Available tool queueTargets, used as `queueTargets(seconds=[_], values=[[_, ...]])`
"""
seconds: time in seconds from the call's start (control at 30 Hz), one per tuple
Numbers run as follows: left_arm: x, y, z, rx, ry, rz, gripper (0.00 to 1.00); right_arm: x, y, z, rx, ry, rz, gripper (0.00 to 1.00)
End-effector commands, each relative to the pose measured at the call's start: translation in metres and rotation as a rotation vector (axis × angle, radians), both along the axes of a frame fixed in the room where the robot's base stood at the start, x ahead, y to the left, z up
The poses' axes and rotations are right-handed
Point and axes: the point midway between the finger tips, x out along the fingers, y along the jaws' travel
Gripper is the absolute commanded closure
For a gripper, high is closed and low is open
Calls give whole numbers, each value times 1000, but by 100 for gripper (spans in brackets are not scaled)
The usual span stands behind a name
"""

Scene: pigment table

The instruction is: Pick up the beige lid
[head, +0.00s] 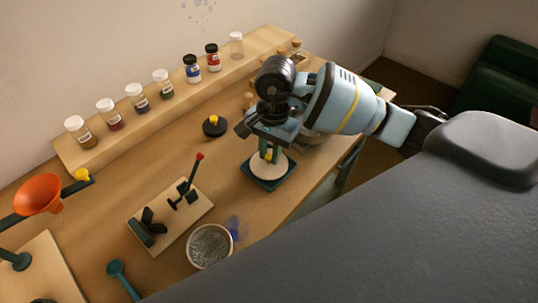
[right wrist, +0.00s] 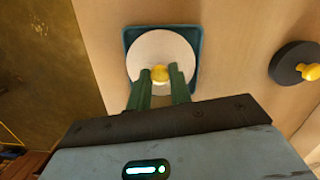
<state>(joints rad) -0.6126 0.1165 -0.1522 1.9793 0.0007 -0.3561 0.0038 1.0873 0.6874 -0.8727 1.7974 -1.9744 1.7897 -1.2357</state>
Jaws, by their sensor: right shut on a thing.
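The beige lid (head: 262,171) is a round pale disc with a yellow knob. It sits in or on a dark teal square dish (head: 271,186) towards the right side of the table. In the right wrist view the lid (right wrist: 148,47) lies inside the outline of the dish (right wrist: 193,88). My right gripper (head: 268,155) is above the lid, pointing down. Its green fingers (right wrist: 160,77) are shut on the lid's yellow knob. I cannot tell whether the lid touches the dish. My left gripper is not in view.
A black lid with a yellow knob (head: 213,127) lies left of the dish. Several pigment jars (head: 192,69) stand on a wooden shelf at the back. A wooden board with a clamp-like device (head: 170,215), a sieve (head: 209,246) and an orange funnel (head: 38,194) are further left.

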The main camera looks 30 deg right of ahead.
Motion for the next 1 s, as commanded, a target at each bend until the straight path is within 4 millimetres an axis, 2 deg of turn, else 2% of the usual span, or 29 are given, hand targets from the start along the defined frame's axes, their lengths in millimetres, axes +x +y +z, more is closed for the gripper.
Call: queueTargets(seconds=[0.1,0.7,0.83,1.0], values=[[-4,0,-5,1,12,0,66,0,0,19,0,-2,2,100],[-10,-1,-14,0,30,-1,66,-124,13,27,-1,1,3,100],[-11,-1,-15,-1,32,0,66,-142,15,29,0,2,3,100],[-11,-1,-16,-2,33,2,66,-155,17,31,0,1,0,100]])
